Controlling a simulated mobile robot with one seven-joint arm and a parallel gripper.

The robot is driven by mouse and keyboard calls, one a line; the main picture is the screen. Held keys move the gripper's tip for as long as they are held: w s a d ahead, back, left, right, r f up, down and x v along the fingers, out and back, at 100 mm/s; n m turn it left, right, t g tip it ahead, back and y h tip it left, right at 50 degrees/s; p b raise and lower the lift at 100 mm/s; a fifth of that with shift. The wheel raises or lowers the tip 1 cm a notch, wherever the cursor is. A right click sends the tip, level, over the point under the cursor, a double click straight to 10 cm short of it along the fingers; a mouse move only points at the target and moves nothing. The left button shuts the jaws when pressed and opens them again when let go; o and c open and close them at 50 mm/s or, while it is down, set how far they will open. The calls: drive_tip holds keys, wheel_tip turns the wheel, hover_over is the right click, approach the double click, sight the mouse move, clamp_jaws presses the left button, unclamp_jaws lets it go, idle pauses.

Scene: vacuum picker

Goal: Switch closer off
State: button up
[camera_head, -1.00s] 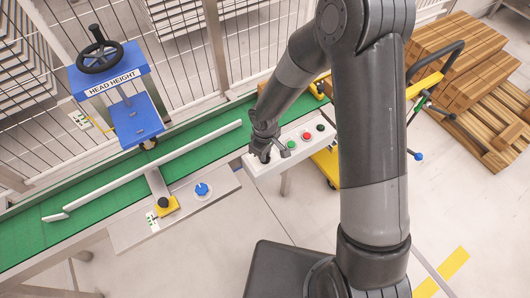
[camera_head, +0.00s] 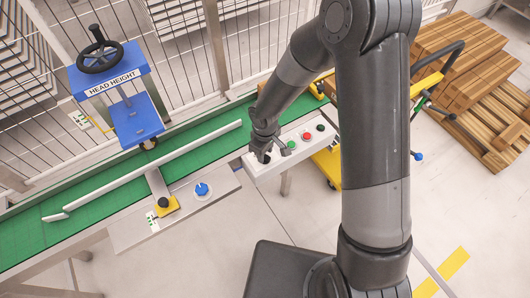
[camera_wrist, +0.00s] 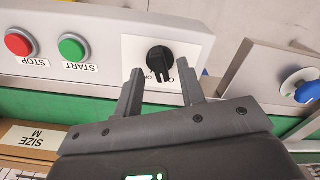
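A black rotary switch (camera_wrist: 160,60) sits on a white plate at the end of the grey control box (camera_wrist: 105,25) in the wrist view. Lettering beside the knob is partly hidden and too small to read surely. My gripper (camera_wrist: 160,82) is open, with one finger on each side of the knob's lower part; I cannot tell whether they touch it. In the head view my gripper (camera_head: 263,153) is at the left end of the control box (camera_head: 262,172), over the switch, which it hides.
A green START button (camera_wrist: 73,47) and red STOP button (camera_wrist: 18,42) are on the same box. A panel with a blue knob (camera_head: 202,189) lies to the left. The green conveyor (camera_head: 95,185) runs behind, with a blue HEAD HEIGHT stand (camera_head: 135,120) beyond.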

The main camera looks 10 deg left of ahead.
sight(266, 155)
wheel_tip(266, 155, up, 10)
idle(0.4)
idle(0.3)
drive_tip(key=s+d+r+m+t, duration=0.1)
drive_tip(key=d+r+m+t, duration=0.35)
drive_tip(key=d+r, duration=1.15)
drive_tip(key=s+d+r+m+t, duration=0.1)
drive_tip(key=s+d+r+m, duration=0.8)
drive_tip(key=s+d+r, duration=0.1)
drive_tip(key=shift+s+d+r, duration=0.25)
drive_tip(key=shift+s+r, duration=0.35)
drive_tip(key=shift+s, duration=0.8)
